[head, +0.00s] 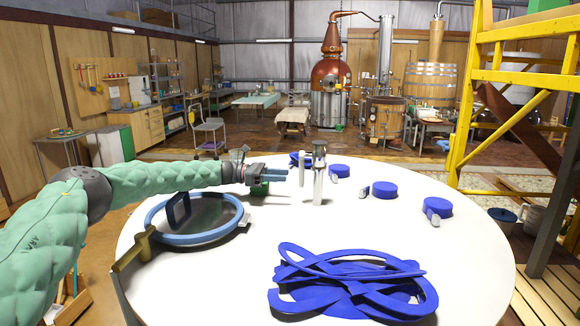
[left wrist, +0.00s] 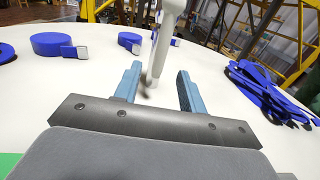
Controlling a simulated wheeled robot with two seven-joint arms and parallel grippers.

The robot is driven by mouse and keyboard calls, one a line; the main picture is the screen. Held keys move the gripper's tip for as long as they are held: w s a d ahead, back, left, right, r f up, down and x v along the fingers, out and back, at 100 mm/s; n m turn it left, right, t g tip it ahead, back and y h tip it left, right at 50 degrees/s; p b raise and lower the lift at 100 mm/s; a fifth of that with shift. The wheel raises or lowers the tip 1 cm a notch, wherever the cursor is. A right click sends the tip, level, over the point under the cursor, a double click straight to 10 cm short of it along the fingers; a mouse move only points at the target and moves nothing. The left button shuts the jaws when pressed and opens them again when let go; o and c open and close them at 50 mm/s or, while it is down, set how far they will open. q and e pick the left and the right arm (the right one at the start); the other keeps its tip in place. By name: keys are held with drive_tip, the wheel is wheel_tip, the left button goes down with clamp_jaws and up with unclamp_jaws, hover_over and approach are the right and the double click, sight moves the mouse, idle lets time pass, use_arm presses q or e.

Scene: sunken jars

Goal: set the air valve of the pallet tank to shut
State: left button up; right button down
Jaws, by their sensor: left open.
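The pallet tank's round white top (head: 230,285) fills the foreground. A metallic upright fitting (head: 319,180), which looks like the air valve, stands near its far side, with a thin pale bar (head: 302,168) just left of it. My left gripper (head: 286,175) reaches in from the left, open and empty, its blue fingers pointing at the valve. In the left wrist view the pale upright part (left wrist: 166,40) shows between and beyond the open fingers (left wrist: 158,88); I see no clear contact. Whether the valve is open or shut, I cannot tell. My right gripper is out of view.
A blue-rimmed round hatch (head: 193,238) lies on the left of the top, below my left arm. A heap of blue strap (head: 350,290) lies at the front. A yellow stair frame (head: 468,90) stands behind on the right.

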sight(300, 176)
use_arm(q)
drive_tip(key=shift+s+d, duration=0.2)
drive_tip(key=shift+d, duration=2.05)
drive_tip(key=shift+d, duration=0.1)
drive_tip(key=shift+s+d, duration=0.15)
drive_tip(key=shift+d, duration=1.1)
